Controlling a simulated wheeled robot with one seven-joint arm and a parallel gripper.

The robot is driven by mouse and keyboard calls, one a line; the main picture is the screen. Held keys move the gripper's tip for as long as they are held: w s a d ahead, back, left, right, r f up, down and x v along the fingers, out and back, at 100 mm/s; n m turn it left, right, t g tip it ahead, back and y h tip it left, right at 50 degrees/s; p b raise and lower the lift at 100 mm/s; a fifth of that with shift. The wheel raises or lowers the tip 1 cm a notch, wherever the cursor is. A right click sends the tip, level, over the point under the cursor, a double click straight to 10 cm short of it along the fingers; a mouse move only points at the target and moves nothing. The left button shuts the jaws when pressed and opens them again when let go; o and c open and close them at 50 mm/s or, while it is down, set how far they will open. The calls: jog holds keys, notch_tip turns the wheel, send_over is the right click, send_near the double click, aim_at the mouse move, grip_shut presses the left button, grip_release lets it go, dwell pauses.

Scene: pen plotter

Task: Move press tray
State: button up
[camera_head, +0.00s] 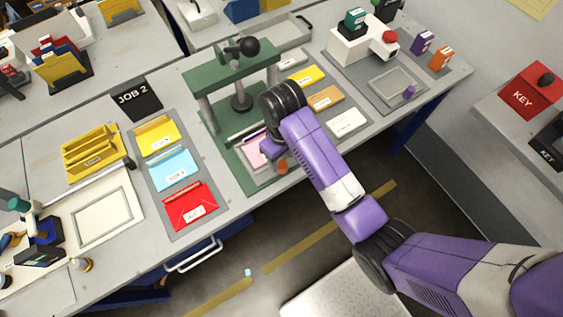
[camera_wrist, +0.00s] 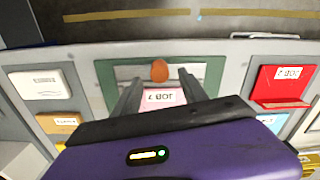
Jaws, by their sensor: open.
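The press tray (camera_head: 257,176) is a grey tray at the front of the green press (camera_head: 199,77), with a pink card (camera_head: 255,152) on it. The tray's orange-brown knob (camera_head: 282,167) is at its front edge. In the wrist view, which looks from the other side, the knob (camera_wrist: 160,70) shows near the tips of my gripper (camera_wrist: 158,78), roughly midway between them. The fingers are apart, above the tray; I cannot tell their exact height. The pink card (camera_wrist: 165,96) lies beyond the knob. My arm hides part of the press and tray in the head view.
Yellow, blue and red (camera_head: 189,205) folders lie on a grey mat left of the press. Yellow, orange and white (camera_head: 346,122) cards lie to the right. A JOB 2 sign (camera_head: 137,99) stands behind left. Open floor lies before the table edge.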

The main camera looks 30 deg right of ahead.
aim_at(282, 163)
jog(key=shift+f, duration=2.25)
grip_shut()
jog(key=shift+w, duration=0.1)
